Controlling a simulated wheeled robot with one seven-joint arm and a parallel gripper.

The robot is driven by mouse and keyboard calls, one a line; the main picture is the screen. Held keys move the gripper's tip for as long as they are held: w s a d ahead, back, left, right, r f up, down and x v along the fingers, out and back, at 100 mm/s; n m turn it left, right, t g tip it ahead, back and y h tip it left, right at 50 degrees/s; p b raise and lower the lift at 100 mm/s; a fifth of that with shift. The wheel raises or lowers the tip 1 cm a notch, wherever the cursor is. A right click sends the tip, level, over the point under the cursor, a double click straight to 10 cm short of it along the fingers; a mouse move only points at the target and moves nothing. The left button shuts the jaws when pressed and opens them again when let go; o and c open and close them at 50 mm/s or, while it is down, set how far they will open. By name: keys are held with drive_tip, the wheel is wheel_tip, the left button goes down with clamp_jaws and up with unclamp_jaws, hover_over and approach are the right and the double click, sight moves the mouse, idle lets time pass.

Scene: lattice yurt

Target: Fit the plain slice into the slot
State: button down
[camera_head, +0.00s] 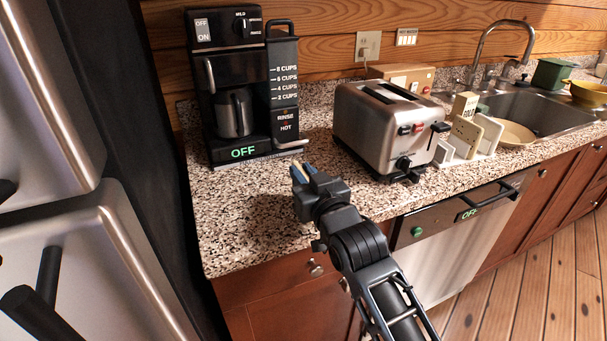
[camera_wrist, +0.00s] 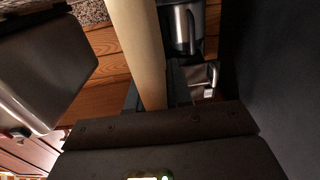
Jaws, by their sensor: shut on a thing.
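My gripper (camera_head: 306,176) is shut on a pale, cream-coloured slice, held above the counter in front of the coffee maker and left of the toaster. In the wrist view the slice (camera_wrist: 139,45) shows as a plain, pale slab seen edge-on between the fingers. In the head view only a thin yellowish part of it shows by the fingertips. The steel toaster (camera_head: 368,125) stands on the counter with two long dark slots (camera_head: 391,93) on top. It also shows at the left of the wrist view (camera_wrist: 45,70). The slice is apart from the toaster.
A white rack (camera_head: 459,150) with several pale slices stands right of the toaster. A black coffee maker (camera_head: 228,60) stands at the back left. A sink (camera_head: 540,105) lies at the right. The speckled counter (camera_head: 240,215) is clear at the front left.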

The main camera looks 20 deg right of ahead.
drive_tip(key=c, duration=1)
unclamp_jaws()
drive_tip(key=shift+f, duration=0.1)
drive_tip(key=shift+c, duration=0.2)
drive_tip(key=shift+r, duration=0.2)
drive_tip(key=s+b, duration=0.1)
drive_tip(key=s, duration=1.1)
drive_tip(key=shift+b, duration=0.3)
drive_tip(key=s+f+g, duration=0.1)
drive_tip(key=s+f, duration=0.3)
drive_tip(key=s, duration=1.1)
drive_tip(key=s+f+g, duration=0.1)
drive_tip(key=s+f, duration=0.3)
drive_tip(key=s, duration=1.1)
drive_tip(key=shift+s+a+m, duration=0.25)
drive_tip(key=shift+a+m, duration=0.05)
drive_tip(key=shift+a, duration=0.05)
drive_tip(key=shift+g, duration=0.6)
drive_tip(key=v, duration=0.8)
drive_tip(key=shift+w+d+r, duration=0.1)
drive_tip(key=shift+d+r, duration=0.15)
drive_tip(key=shift+d, duration=0.1)
